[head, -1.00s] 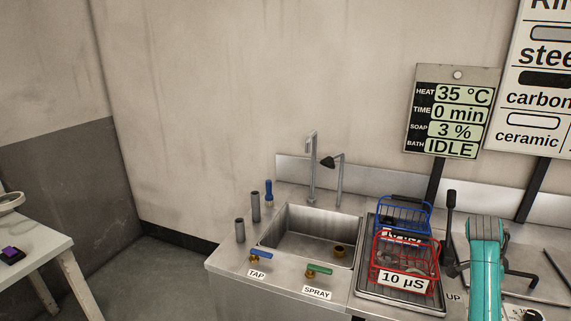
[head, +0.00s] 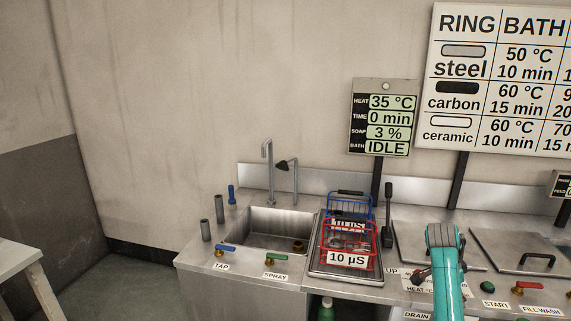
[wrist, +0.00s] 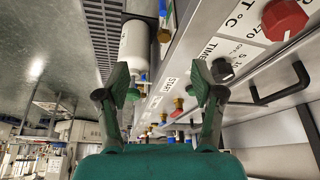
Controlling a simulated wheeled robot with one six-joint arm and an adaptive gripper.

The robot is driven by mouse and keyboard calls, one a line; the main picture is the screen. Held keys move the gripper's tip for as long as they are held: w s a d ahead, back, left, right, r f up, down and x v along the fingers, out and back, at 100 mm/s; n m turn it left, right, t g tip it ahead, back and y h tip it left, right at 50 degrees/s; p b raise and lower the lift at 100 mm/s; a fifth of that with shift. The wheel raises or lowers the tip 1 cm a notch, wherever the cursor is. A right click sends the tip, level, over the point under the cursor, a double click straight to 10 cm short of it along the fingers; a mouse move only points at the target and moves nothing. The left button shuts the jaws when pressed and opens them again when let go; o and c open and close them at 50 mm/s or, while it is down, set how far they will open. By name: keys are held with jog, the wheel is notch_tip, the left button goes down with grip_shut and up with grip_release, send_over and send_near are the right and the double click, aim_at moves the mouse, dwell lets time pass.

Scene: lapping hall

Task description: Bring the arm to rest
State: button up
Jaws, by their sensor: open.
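My arm shows as a teal link (head: 443,270) in the head view, in front of the steel counter (head: 190,262) and right of the baskets. In the wrist view my gripper (wrist: 158,85) is open, its two green-padded fingers spread with nothing held between them. The counter's front with its labels and knobs lies beyond the fingers, seen at a slant. The fingers look apart from it.
The sink (head: 262,238) is left of a red basket (head: 362,262) marked 10 µS and a blue basket (head: 350,197). A black lever (head: 388,205) stands beside them. A lid with a black handle (head: 537,260) is at right. The display (head: 386,118) reads IDLE.

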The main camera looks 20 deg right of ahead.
jog(key=s+a+f+n+t+h, duration=0.1)
jog(key=a+f+n+t, duration=0.15)
jog(key=a+f, duration=0.55)
jog(key=s+a+f+n+t, duration=0.1)
jog(key=a+f+n, duration=0.4)
jog(key=f, duration=0.5)
jog(key=s+a+f+n+t, duration=0.2)
jog(key=s+a+f, duration=0.25)
jog(key=a, duration=0.35)
jog(key=s+a+f+n+t, duration=0.25)
jog(key=s+a, duration=0.35)
jog(key=a, duration=0.3)
jog(key=s+a+r+n+t+y, duration=0.3)
jog(key=s+a+r+n+t, duration=0.15)
jog(key=s+a, duration=0.85)
jog(key=s+a+r+n+t+y, duration=0.1)
jog(key=s+a+r+n, duration=0.1)
jog(key=s+r, duration=0.5)
jog(key=s+a+r+n+t+y, duration=0.1)
jog(key=s+a+r+n+t, duration=0.1)
jog(key=s+r, duration=0.5)
notch_tip(320, 180, up, 5)
jog(key=shift+s+r+n, duration=0.1)
jog(key=shift+s+n, duration=0.2)
jog(key=shift+n, duration=0.05)
